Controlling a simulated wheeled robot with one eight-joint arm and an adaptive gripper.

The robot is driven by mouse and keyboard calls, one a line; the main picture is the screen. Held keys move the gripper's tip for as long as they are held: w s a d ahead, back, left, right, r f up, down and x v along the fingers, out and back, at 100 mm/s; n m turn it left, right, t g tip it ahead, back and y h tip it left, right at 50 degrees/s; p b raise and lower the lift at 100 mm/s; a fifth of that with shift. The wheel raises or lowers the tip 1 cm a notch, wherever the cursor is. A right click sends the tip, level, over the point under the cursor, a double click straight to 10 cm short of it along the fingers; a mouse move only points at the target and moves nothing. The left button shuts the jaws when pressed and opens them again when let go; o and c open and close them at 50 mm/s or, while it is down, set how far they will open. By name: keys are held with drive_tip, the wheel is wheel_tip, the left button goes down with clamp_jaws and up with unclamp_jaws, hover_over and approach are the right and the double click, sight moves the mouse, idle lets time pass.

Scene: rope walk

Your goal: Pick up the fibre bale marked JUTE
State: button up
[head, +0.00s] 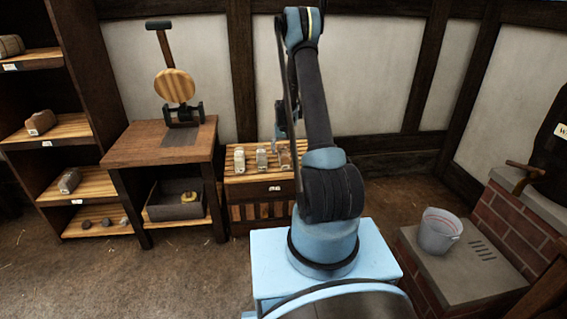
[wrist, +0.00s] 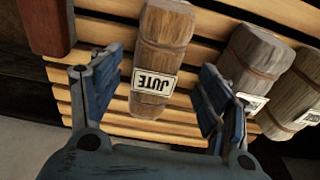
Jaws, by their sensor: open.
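The bale marked JUTE (wrist: 163,48) lies on a slatted wooden top in the wrist view, a brown block with a white label that reads upside down. My gripper (wrist: 150,100) is open, with one blue finger to the left of the bale and one to the right. The bale's labelled end is between the fingers, with a gap on the left and a smaller one on the right. In the head view my gripper (head: 283,122) is above the slatted stand, mostly hidden by my arm.
Two more bales lie right of the JUTE bale, the nearer one (wrist: 252,58) close to the right finger. A reddish-brown block (wrist: 46,25) is at the upper left. A workbench (head: 160,145) stands left of the slatted stand (head: 250,178). A bucket (head: 438,232) is at right.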

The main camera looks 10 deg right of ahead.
sight(283, 155)
drive_tip(key=shift+w+d+f, duration=0.1)
drive_tip(key=shift+w+f, duration=0.1)
drive_tip(key=shift+f, duration=0.75)
drive_tip(key=shift+w+d+f, duration=0.1)
drive_tip(key=shift+w+f, duration=0.1)
drive_tip(key=shift+f, duration=0.8)
drive_tip(key=shift+w+d+f, duration=0.1)
drive_tip(key=shift+w+f, duration=0.1)
drive_tip(key=shift+f, duration=0.75)
drive_tip(key=shift+c, duration=0.2)
drive_tip(key=c, duration=1.2)
